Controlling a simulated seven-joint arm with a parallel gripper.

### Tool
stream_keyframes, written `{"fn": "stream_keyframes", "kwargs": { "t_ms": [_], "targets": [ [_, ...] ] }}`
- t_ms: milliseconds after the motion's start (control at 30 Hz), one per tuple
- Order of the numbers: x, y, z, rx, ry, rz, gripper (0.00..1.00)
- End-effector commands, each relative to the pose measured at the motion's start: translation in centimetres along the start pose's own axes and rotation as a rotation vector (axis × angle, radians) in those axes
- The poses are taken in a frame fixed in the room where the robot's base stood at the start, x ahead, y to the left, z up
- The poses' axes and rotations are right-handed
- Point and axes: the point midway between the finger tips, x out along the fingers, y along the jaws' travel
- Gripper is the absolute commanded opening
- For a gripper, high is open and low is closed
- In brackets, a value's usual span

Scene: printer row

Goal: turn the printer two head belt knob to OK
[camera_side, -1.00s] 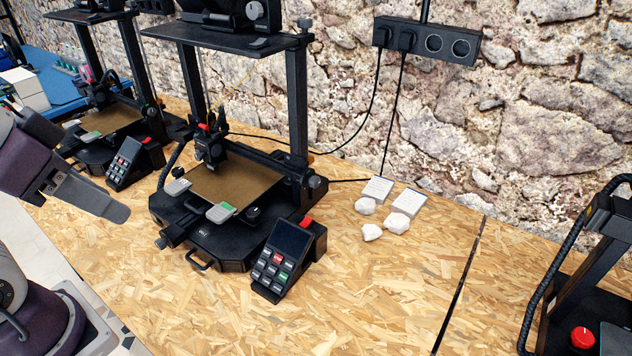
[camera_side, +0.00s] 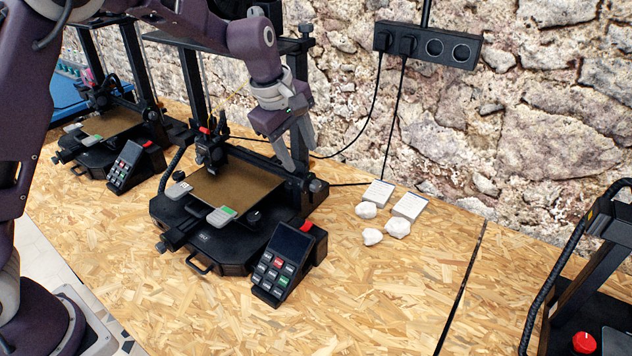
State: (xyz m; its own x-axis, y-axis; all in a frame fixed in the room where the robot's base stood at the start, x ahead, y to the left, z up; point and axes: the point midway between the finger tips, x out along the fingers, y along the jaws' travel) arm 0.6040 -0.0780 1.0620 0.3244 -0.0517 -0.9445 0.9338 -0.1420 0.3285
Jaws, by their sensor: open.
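The middle black printer (camera_side: 225,250) stands on the wooden bench with its tan bed and print head in view. A dark round knob (camera_side: 318,187) sits at the right end of its crossbar, by the right upright; I take it to be the head belt knob. Its pointer and any OK mark are too small to read. My gripper (camera_side: 298,158) hangs in front of the right upright, just above and left of this knob. It points down, its fingers are open and I see nothing between them. It appears apart from the knob.
A control panel (camera_side: 284,262) with a red-topped block stands at the printer's front right. White lumps (camera_side: 372,236) and two small cards (camera_side: 410,206) lie to the right. Another printer (camera_side: 110,140) is at left, and part of one at far right. The front bench is clear.

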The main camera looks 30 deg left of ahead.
Motion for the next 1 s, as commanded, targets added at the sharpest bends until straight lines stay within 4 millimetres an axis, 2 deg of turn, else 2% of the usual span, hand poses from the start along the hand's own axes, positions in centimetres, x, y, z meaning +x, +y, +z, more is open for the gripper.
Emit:
{"fn": "stream_keyframes", "kwargs": {
  "t_ms": [33,100,267,500,633,867,1000],
  "targets": [
    [2.5,0.7,0.0,-0.052,0.021,-0.011,0.49],
    [4.5,1.3,0.0,-0.108,0.04,-0.012,0.49],
    [6.8,1.6,-0.1,-0.146,0.053,-0.013,0.49],
    [11.3,1.4,-0.3,-0.145,0.052,-0.015,0.49],
    [12.5,1.4,-0.4,-0.145,0.051,-0.013,0.49],
    [12.7,1.4,-0.4,-0.144,0.051,-0.013,0.49],
    [12.6,1.4,-0.4,-0.143,0.051,-0.013,0.25]
  ]
}}
